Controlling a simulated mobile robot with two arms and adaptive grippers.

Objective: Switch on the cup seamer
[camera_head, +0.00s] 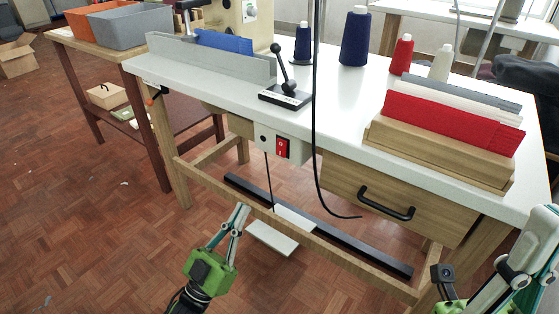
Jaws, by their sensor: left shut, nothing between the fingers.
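The cream machine (252,32), presumably the cup seamer, is cut off by the top edge at the back of the white table. A grey box under the table's front edge carries a red rocker switch (282,147) with white marks; I cannot tell which side is pressed. My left gripper (242,209), green with pale fingers, is shut and empty, below and left of the switch, and apart from it. My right gripper (442,274) is partly in view at the bottom right, far from the switch; its fingers are not clear.
A black lever (284,72) stands on the white table (335,115) above the switch. A black cable (315,130) hangs just right of the switch. A drawer with a black handle (386,205) is further right. A wooden rail (330,245) and white pedal (272,238) are below.

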